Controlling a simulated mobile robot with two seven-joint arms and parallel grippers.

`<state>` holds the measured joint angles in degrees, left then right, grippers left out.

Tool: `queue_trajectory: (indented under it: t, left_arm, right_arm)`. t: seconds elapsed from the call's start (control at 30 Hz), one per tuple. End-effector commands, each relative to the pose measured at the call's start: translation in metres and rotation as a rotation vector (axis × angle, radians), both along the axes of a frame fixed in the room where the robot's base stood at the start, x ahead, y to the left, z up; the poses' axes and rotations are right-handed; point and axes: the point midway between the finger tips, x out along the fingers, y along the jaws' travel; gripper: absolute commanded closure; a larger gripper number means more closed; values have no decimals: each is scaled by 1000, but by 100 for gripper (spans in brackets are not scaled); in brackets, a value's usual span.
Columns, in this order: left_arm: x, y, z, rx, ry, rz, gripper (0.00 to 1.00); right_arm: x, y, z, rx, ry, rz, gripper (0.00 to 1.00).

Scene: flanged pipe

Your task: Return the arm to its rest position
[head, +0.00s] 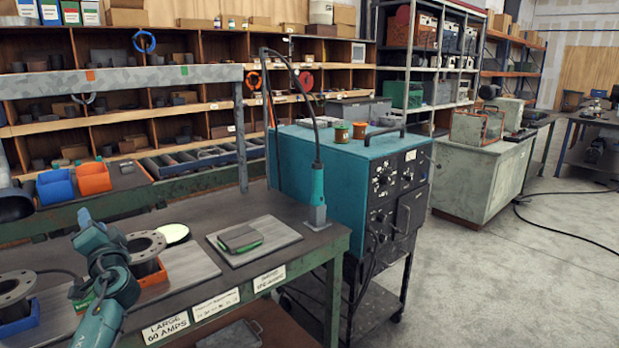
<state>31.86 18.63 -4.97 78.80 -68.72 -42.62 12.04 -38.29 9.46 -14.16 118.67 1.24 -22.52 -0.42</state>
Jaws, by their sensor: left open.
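My left arm comes in at the lower left, over the workbench (190,236). My left gripper (82,293) is small and partly hidden by my own arm links; it is open, and I see nothing held in it. A grey flanged pipe part (146,245) stands in an orange tray (155,277), just right of my arm. A second flanged part (14,288) sits in a blue tray (22,322) at the left edge. My right gripper is out of view.
A plate (276,240) carrying a dark block and an upright teal tool (318,184) stand on the bench's right part. A teal machine (345,165) stands behind its right end. Shelves (110,95) with bins line the back. The floor (500,280) at right is mostly clear.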

Motion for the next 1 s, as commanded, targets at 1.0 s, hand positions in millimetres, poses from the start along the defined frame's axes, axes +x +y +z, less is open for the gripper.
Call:
queue_trajectory:
  t: [1.0]
  left_arm:
    - [15,-134,-134,-873,32,-683,60]
  right_arm:
    - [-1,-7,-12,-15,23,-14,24]
